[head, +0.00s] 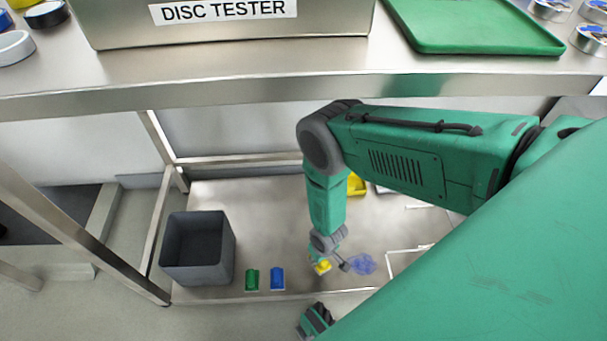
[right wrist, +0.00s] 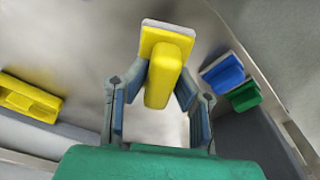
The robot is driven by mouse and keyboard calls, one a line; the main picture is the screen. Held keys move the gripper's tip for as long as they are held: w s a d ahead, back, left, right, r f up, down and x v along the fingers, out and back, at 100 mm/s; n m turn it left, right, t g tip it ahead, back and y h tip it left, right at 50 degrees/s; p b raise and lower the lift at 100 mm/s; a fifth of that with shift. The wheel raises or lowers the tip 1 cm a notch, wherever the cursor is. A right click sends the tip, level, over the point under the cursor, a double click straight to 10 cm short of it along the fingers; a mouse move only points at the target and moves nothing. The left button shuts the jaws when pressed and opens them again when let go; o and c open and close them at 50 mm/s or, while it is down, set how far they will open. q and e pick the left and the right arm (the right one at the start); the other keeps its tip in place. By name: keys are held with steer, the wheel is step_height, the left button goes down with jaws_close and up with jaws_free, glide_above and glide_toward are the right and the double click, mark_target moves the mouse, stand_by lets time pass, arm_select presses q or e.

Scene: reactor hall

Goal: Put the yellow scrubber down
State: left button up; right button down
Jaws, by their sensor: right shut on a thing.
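The yellow scrubber (head: 322,267) is low over the front part of the lower steel shelf (head: 215,200), at the end of my right arm. In the right wrist view the yellow scrubber (right wrist: 165,82) has a pale-edged pad and a block handle. My right gripper (right wrist: 163,85) is shut on the handle, one finger on each side. In the head view my right gripper (head: 327,257) is small and partly hidden by its wrist. I cannot tell whether the scrubber touches the shelf.
A green scrubber (head: 252,279) and a blue scrubber (head: 277,278) lie side by side left of the gripper. A grey bin (head: 183,272) stands further left. Another yellow item (head: 355,185) is behind. The steel tabletop (head: 230,82) overhangs the shelf.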

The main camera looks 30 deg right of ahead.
steer(key=w+a+n, duration=0.1)
steer(key=a+n, duration=0.2)
steer(key=a, duration=0.3)
step_height(320, 180, down, 5)
steer(key=b, duration=0.3)
steer(key=shift+w+d, duration=0.1)
steer(key=shift+w, duration=0.05)
step_height(320, 180, down, 4)
steer(key=b, duration=0.2)
steer(key=shift+b, duration=0.3)
steer(key=c, duration=1.3)
jaws_free()
steer(key=shift+c, duration=0.2)
